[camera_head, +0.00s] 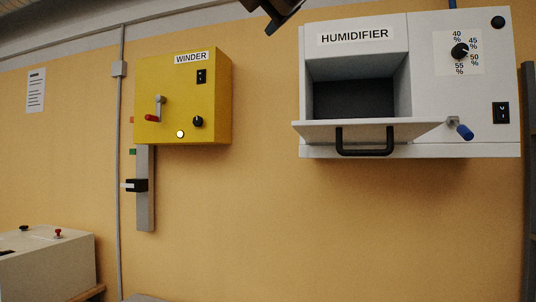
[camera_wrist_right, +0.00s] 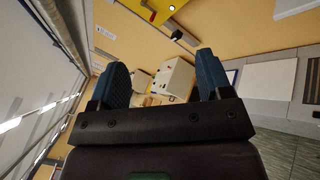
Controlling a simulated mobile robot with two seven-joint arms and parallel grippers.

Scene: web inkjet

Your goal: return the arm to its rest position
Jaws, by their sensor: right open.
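My right gripper (camera_wrist_right: 164,80) shows in the right wrist view with its two blue-padded fingers wide apart and nothing between them. The wrist camera looks across the room at a tilt. A dark part of my arm pokes in at the top middle of the head view, above the gap between the winder and the humidifier; it touches neither. My left gripper is in neither view.
The yellow winder (camera_head: 182,100) and the white humidifier (camera_head: 455,110) hang on the wall. The humidifier's flap (camera_head: 390,130) is folded down, with a black handle. A white box (camera_head: 45,262) stands at lower left. The wall between the machines is clear.

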